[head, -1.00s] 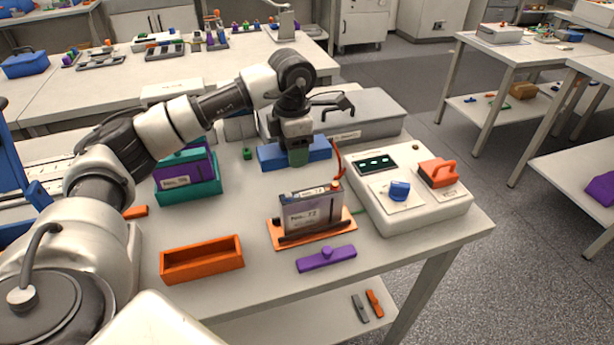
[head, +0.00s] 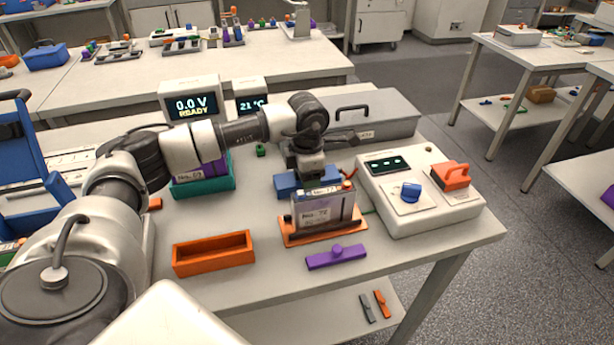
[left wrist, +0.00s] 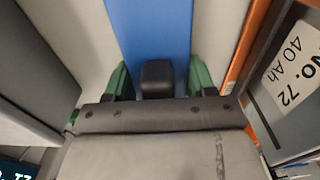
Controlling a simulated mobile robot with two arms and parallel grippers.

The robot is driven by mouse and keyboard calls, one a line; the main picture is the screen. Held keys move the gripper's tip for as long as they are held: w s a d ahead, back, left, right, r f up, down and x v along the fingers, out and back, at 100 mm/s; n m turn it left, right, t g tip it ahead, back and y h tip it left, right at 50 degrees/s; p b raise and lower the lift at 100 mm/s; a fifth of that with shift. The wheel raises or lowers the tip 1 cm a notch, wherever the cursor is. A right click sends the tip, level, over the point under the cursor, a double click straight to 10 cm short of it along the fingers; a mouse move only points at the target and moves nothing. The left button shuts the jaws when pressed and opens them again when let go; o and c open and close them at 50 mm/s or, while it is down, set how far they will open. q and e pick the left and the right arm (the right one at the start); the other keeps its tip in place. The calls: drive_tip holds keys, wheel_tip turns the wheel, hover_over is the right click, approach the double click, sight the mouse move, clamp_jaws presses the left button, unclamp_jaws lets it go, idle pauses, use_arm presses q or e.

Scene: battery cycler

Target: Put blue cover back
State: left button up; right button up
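A long blue bar, which looks to be the blue cover (head: 292,182), lies on the bench behind the battery No. 72 (head: 322,211). The battery stands upright on an orange tray (head: 290,239) and hides part of the bar. My left gripper (head: 311,181) is low over the bar, its fingertips hidden in the head view. In the left wrist view the green fingers of the left gripper (left wrist: 158,80) are spread apart, with the blue cover (left wrist: 150,30) and a black block (left wrist: 157,76) between them. Contact cannot be told. My right gripper is out of view.
A white cycler unit (head: 425,215) with a blue knob and an orange handle stands right of the battery. A purple bar (head: 336,257) and an empty orange bin (head: 213,254) are in front. A grey case (head: 375,118) is behind. Free bench lies left of the tray.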

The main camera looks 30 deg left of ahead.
use_arm(q)
drive_tip(key=o, duration=0.4)
drive_tip(key=shift+o, duration=0.2)
wheel_tip(320, 180, up, 12)
drive_tip(key=shift+r+b, duration=0.15)
drive_tip(key=shift+b, duration=0.2)
